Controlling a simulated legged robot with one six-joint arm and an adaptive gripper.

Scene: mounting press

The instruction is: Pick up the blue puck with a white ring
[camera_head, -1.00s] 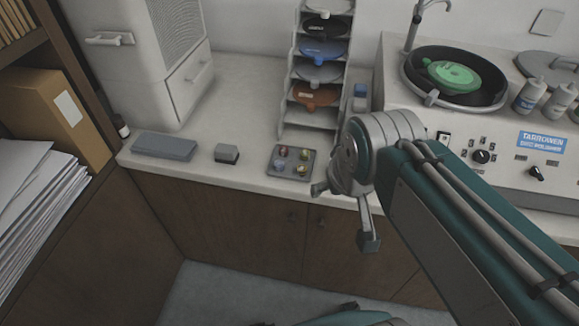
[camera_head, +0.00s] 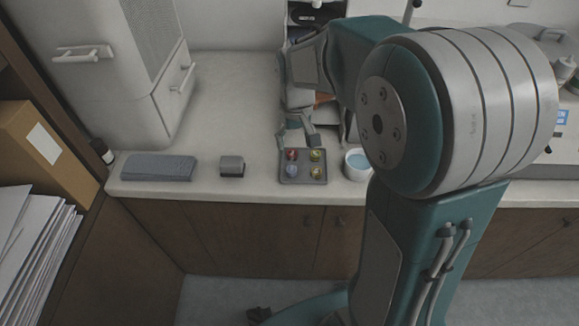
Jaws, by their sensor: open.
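A small grey tray (camera_head: 303,180) lies on the counter and holds pucks in two rows. The front-left one is a pale blue puck (camera_head: 291,169); its ring is too small to make out. Behind it is a red puck (camera_head: 291,154). On the right are two yellow-green pucks, one at the back (camera_head: 315,155) and one in front (camera_head: 316,173). My gripper (camera_head: 299,140) is open and empty, with its fingers pointing down over the tray's back edge, just behind the red puck. Its height above the counter is hard to tell.
A white cup (camera_head: 354,174) with blue contents stands right of the tray. A grey block (camera_head: 232,166) and a flat grey slab (camera_head: 158,168) lie to the left. A white cabinet (camera_head: 140,75) stands behind them. The disc rack (camera_head: 313,13) is partly hidden by my arm.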

